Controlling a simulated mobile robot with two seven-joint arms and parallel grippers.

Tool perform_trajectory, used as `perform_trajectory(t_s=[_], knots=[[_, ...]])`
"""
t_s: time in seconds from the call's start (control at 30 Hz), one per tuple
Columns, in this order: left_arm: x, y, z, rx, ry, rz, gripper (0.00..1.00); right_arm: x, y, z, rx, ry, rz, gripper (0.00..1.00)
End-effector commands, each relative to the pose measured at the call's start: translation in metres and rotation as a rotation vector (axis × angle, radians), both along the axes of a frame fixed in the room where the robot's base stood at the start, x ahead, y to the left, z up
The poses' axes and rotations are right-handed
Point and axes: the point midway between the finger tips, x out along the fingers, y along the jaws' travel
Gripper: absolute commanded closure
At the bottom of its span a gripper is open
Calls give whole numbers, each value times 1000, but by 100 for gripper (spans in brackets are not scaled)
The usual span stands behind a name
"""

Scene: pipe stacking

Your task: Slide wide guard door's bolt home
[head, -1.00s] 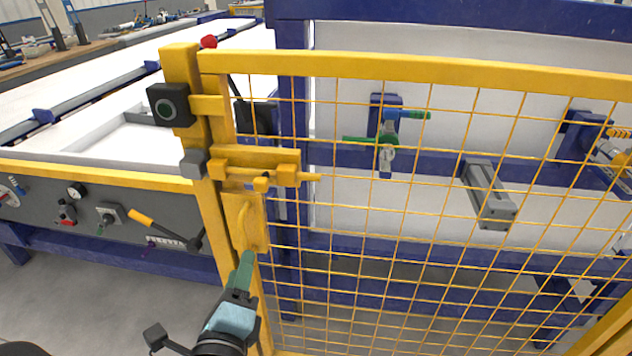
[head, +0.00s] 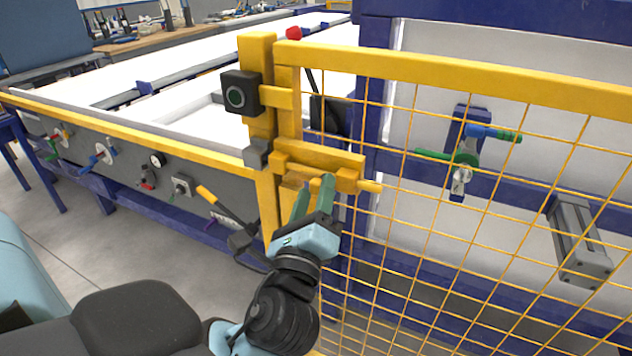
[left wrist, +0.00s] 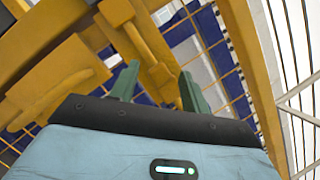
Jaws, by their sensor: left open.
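The wide guard door (head: 440,66) is a yellow frame with wire mesh, close beside the yellow post (head: 257,52). Its yellow bolt housing (head: 318,158) sits on the door's left edge, and the bolt's rod end (head: 371,186) sticks out to the right. My left gripper (head: 313,184) is open at the housing's underside, its green fingers pointing up. In the left wrist view, a yellow bolt part (left wrist: 161,76) shows between the spread fingertips (left wrist: 158,80); I cannot tell if they touch it. The fingers hide part of the bolt in the head view. My right gripper is out of view.
A yellow-handled lever (head: 212,198) stands out left of my gripper. Behind the mesh are a blue-handled valve (head: 490,132) and a grey cylinder (head: 580,243).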

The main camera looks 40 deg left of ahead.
Motion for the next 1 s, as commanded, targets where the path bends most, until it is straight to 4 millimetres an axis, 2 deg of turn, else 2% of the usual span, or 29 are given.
perform_trajectory(t_s=[0.2,0.53,0.87,1.0], knots=[[17,8,6,0,-1,-1,54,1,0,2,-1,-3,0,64],[19,10,5,-1,1,-2,55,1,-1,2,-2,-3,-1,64],[19,9,5,-1,1,-2,98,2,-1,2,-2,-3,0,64],[19,9,5,-1,1,-2,100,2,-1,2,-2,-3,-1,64]])
